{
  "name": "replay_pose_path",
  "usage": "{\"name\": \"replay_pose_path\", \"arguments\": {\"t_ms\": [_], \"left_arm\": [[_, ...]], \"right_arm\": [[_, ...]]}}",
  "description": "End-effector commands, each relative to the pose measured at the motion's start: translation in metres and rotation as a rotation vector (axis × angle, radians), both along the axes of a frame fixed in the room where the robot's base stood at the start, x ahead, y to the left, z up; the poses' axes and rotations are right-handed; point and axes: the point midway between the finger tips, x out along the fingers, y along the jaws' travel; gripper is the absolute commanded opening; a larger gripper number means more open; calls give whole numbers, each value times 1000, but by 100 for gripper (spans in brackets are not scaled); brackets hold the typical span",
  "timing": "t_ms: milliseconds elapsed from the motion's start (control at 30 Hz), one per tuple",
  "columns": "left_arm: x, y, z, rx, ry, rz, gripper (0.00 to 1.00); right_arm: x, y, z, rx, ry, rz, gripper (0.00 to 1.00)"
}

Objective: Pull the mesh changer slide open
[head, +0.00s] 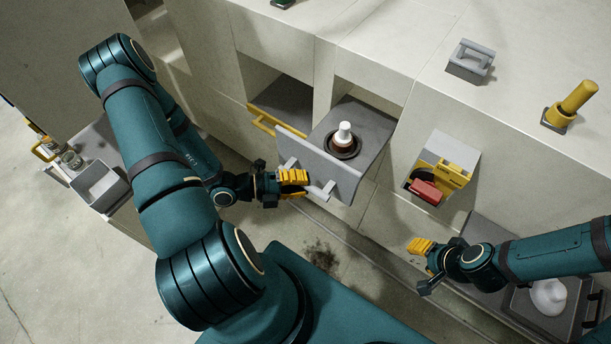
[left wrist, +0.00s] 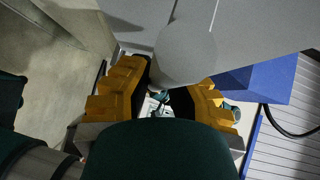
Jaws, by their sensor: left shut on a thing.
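The mesh changer slide (head: 341,175), a grey tray with an upright front plate, stands out of its bay in the pale cabinet front. A white-capped brown bottle (head: 344,134) stands on a dark round piece on it. My left gripper (head: 295,183) is shut on the slide's grey bar handle (head: 325,191) at its left part. In the left wrist view, a pale rounded handle part (left wrist: 186,52) shows between the yellow fingers of the gripper (left wrist: 168,97). My right gripper (head: 424,259) hangs in front of the cabinet, apart from the slide; its finger gap is unclear.
A drawer with a yellow handle (head: 261,122) is left of the slide. A yellow-framed opening (head: 446,171) with a red block (head: 426,191) is to the right. The floor (head: 40,250) is clear at left.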

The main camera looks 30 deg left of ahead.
Motion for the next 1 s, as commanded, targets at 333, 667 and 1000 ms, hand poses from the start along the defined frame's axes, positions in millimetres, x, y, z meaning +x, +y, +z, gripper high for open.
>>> {"name": "replay_pose_path", "arguments": {"t_ms": [333, 667, 1000], "left_arm": [[-1, -1, -1, 0, 4, -2, 38], [-1, 0, -1, 1, 2, 0, 52], [-28, 32, 5, 5, 3, 4, 52]], "right_arm": [[0, 0, 0, 0, 0, 0, 47], [0, 0, 0, 0, -1, 0, 47], [0, 0, 0, 0, -1, 0, 47]]}}
